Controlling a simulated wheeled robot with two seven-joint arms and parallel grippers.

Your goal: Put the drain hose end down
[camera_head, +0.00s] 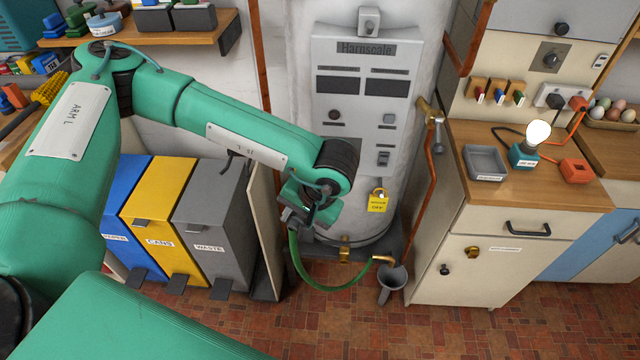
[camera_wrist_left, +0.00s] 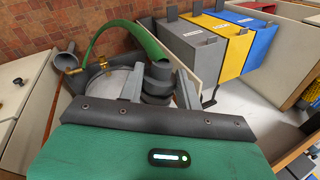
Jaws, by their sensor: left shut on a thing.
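The green drain hose (camera_head: 320,284) hangs in a low curve from my left gripper (camera_head: 296,216). My left gripper is shut on the grey hose end, mostly hidden in the head view. In the left wrist view, the grey ribbed hose end (camera_wrist_left: 158,78) sits between the fingers, and the hose (camera_wrist_left: 120,32) arcs away to brass fittings. In the head view the hose's far part reaches a brass elbow (camera_head: 382,260) just above a grey funnel (camera_head: 391,284). The hose end is held above the floor, in front of the boiler's lower left side. My right gripper is not in view.
The white boiler (camera_head: 335,175) stands behind the gripper, with a brass valve (camera_head: 344,252) at its base. A grey waste bin (camera_head: 208,225) and an upright panel (camera_head: 264,220) stand close on the left. A cabinet (camera_head: 480,270) is on the right. Tiled floor (camera_head: 330,325) in front is clear.

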